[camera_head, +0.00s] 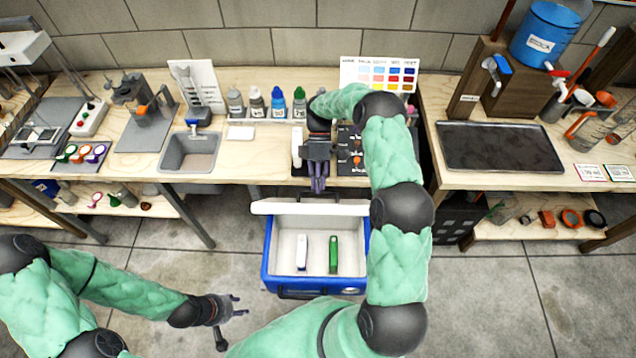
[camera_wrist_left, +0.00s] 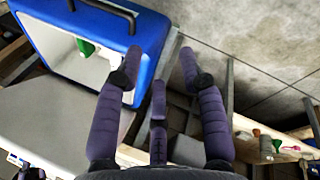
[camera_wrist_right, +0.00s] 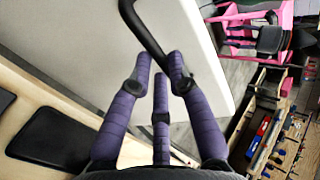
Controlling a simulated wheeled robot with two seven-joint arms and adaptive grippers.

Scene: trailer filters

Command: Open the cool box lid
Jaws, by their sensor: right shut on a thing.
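The blue cool box (camera_head: 266,262) stands on the floor in front of the bench, its inside open to view. Its white lid (camera_head: 300,209) is raised at the back, seen nearly edge-on; its broad pale face shows in the right wrist view (camera_wrist_right: 70,45). My right gripper (camera_head: 318,186) is beyond the lid, shut on the black lid handle (camera_wrist_right: 143,25). My left gripper (camera_head: 238,306) is open and empty, low to the left of the box; its spread fingers show beside the blue wall in the left wrist view (camera_wrist_left: 160,65).
A white item (camera_head: 302,252) and a green item (camera_head: 333,254) stand inside the box. The bench (camera_head: 255,178) is close behind the lid, with a sink (camera_head: 190,153) and bottles. Clear floor lies left of the box.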

